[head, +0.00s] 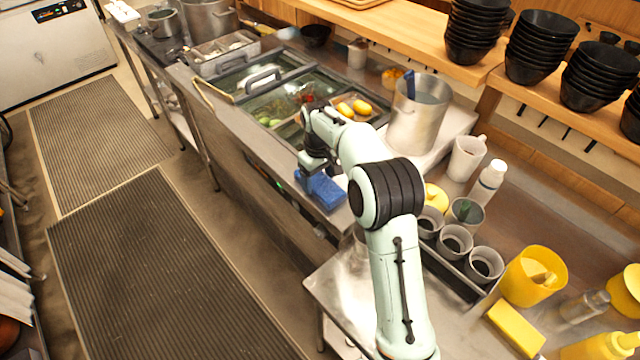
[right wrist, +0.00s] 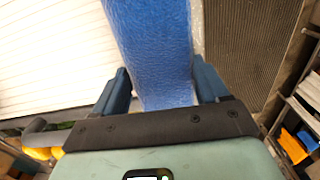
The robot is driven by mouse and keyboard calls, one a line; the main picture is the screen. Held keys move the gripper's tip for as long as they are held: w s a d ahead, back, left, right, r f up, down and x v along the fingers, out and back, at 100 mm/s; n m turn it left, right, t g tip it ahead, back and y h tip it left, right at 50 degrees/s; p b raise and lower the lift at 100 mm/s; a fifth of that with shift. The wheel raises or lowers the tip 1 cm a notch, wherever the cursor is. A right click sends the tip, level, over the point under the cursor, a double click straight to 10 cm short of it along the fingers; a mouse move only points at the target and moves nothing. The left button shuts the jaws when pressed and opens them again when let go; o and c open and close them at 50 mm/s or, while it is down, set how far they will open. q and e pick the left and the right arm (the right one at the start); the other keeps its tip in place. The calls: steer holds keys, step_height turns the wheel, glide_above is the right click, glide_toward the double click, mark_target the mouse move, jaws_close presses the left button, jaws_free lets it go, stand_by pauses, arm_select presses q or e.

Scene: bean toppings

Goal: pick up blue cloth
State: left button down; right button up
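The blue cloth (head: 325,190) lies at the front edge of the steel counter, partly hidden under my right gripper in the head view. In the right wrist view the blue cloth (right wrist: 155,45) runs up between the two fingers. My right gripper (head: 312,170) is directly over the cloth and points down. In the right wrist view its fingers (right wrist: 163,85) are spread wide, one on each side of the cloth, with a gap on the left. I cannot tell if the right finger touches it. My left gripper is not in view.
Sunken food bins (head: 290,95) lie behind the cloth. A steel pot (head: 418,115) stands to the right. Grey cups (head: 455,240) and a yellow container (head: 533,275) crowd the right counter. Stacked black bowls (head: 478,30) fill the shelf. Floor mats (head: 160,270) lie in the open aisle.

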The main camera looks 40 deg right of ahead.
mark_target(318, 178)
steer(key=shift+r, duration=0.1)
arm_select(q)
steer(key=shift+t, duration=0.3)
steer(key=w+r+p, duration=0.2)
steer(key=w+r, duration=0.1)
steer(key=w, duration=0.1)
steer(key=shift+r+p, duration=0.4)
arm_select(e)
step_height(318, 178, up, 20)
steer(key=shift+f, duration=0.1)
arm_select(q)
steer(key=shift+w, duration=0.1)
